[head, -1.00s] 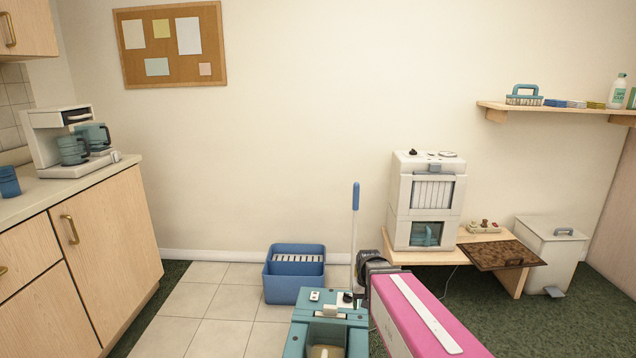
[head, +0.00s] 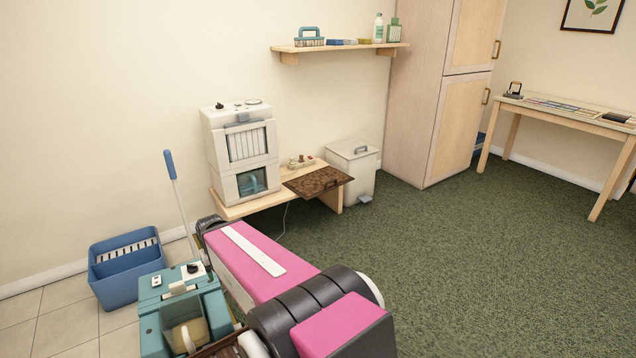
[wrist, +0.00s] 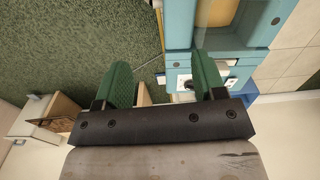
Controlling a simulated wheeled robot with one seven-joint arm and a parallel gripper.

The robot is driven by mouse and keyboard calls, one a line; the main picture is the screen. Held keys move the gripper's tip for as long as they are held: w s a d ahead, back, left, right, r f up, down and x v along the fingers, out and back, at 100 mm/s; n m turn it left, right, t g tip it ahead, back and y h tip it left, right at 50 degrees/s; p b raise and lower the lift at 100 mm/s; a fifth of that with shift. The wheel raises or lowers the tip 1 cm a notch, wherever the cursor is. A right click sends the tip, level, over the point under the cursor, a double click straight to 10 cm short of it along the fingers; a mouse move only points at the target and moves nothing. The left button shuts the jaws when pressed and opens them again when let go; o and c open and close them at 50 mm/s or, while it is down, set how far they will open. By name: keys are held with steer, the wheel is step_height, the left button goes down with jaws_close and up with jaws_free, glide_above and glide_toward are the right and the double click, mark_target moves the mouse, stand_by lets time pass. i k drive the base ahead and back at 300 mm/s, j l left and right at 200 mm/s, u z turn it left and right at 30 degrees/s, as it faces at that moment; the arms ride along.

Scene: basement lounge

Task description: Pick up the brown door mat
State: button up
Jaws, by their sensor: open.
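The brown door mat (head: 318,181) is a dark, mottled flat piece. It lies on the right end of a low wooden bench (head: 232,210) and juts past its front edge. A brown patch at the lower left of the wrist view (wrist: 62,125) looks like the same mat. My gripper (wrist: 165,80) shows in the wrist view with its two green fingers spread apart and nothing held between them. It is well apart from the mat. The head view shows my pink arm, but not the fingers.
A white machine (head: 240,150) and a small knobbed block (head: 301,161) stand on the bench. A white bin (head: 354,168) is just right of it. A teal caddy (head: 182,312) and a blue bucket (head: 126,266) are at lower left. Green carpet (head: 440,270) lies open to the right.

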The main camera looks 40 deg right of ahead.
mark_target(309, 186)
steer(key=i+l, duration=0.1)
steer(key=l, duration=2.2)
steer(key=i+l+z, duration=0.15)
steer(key=i+l, duration=0.65)
steer(key=i, duration=0.35)
